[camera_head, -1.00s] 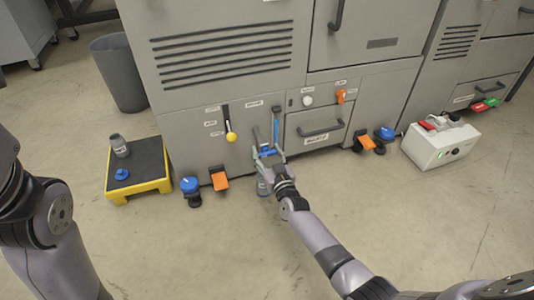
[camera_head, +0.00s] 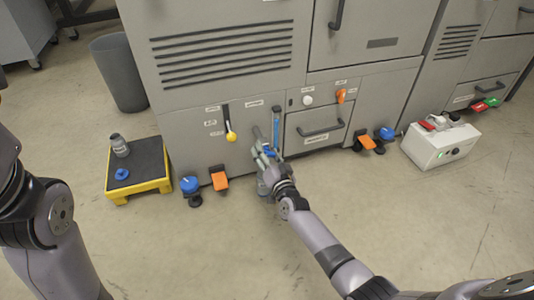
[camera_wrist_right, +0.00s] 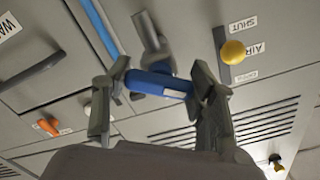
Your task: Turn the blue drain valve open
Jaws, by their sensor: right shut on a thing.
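The blue drain valve handle (camera_head: 270,153) sits low on the front of the grey machine, at the end of a grey pipe. In the right wrist view the blue handle (camera_wrist_right: 150,82) lies crosswise between the two fingers, below the pipe (camera_wrist_right: 150,40). My right gripper (camera_head: 266,157) is shut on this handle. In the head view the gripper and wrist hide part of it. Something grey and partly hidden stands on the floor below the gripper. My left arm shows at the left edge, but its gripper is out of view.
A yellow-ball lever (camera_head: 231,136) is left of the valve, and a blue vertical strip (camera_head: 276,122) rises beside it. An orange pedal (camera_head: 219,179) and a blue-topped knob (camera_head: 190,185) stand left on the floor. A yellow-edged step (camera_head: 137,195) holds a bottle and a blue item.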

